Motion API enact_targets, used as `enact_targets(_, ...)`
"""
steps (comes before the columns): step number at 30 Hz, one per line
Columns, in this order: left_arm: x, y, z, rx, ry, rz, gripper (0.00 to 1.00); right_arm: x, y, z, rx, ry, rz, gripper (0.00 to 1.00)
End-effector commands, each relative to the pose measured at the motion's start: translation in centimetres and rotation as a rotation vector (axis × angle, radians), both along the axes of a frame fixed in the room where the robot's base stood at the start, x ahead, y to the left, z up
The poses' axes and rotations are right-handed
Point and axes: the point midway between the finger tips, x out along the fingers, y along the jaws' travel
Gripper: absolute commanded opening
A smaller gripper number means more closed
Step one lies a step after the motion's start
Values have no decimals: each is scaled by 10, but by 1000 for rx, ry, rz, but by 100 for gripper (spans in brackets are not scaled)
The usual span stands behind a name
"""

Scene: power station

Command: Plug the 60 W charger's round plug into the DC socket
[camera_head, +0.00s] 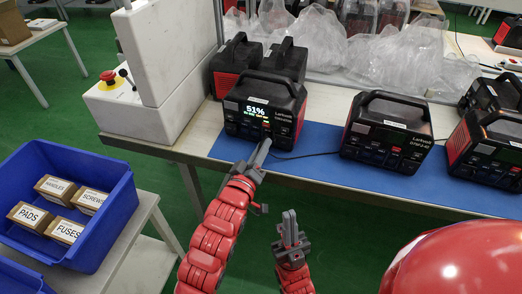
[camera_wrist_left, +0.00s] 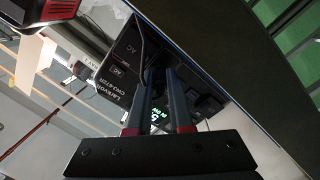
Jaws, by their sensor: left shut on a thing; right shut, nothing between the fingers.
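The power station (camera_head: 264,104) stands on the blue mat at the table's front edge, its lit display reading 51%. It also shows in the left wrist view (camera_wrist_left: 125,75), tilted, with AC labels. My left gripper (camera_head: 264,146) is just in front of its lower front panel. In the left wrist view the left fingers (camera_wrist_left: 161,76) are shut on a small dark thing, apparently the round plug, mostly hidden. Whether it touches the DC socket I cannot tell; the socket is not distinguishable. A thin black cable (camera_head: 310,155) runs right across the mat. My right gripper (camera_head: 289,218) is shut and empty, below the table edge.
More power stations (camera_head: 387,130) stand to the right on the blue mat (camera_head: 325,138). Clear plastic bags (camera_head: 400,62) lie behind. A white machine with a red button (camera_head: 107,76) is at left. A blue bin (camera_head: 118,205) with small boxes stands lower left.

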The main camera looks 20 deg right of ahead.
Motion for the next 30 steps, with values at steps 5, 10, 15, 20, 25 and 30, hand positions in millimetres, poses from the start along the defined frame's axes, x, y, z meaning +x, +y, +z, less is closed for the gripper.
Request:
enact_targets(5, 0, 0, 0, 0, 1, -1, 0, 0, 0, 0, 0, 0, 0, 0)
enact_targets(10, 0, 0, -1, 1, 1, 0, 0, 0, 0, 0, 0, 0, 0, 0)
enact_targets(15, 0, 0, -1, 1, 1, 0, 0, 0, 0, 0, 0, 0, 0, 0)
enact_targets(20, 2, -2, -1, 1, 1, 0, 0, 0, 0, -1, 0, 0, 0, 0)
enact_targets(25, 3, -3, -1, 2, 2, 0, 22, 0, 0, -1, 0, 0, 0, 0)
enact_targets(30, 3, -3, -1, 0, 2, 0, 53, 0, 0, -1, 0, 0, 0, 0)
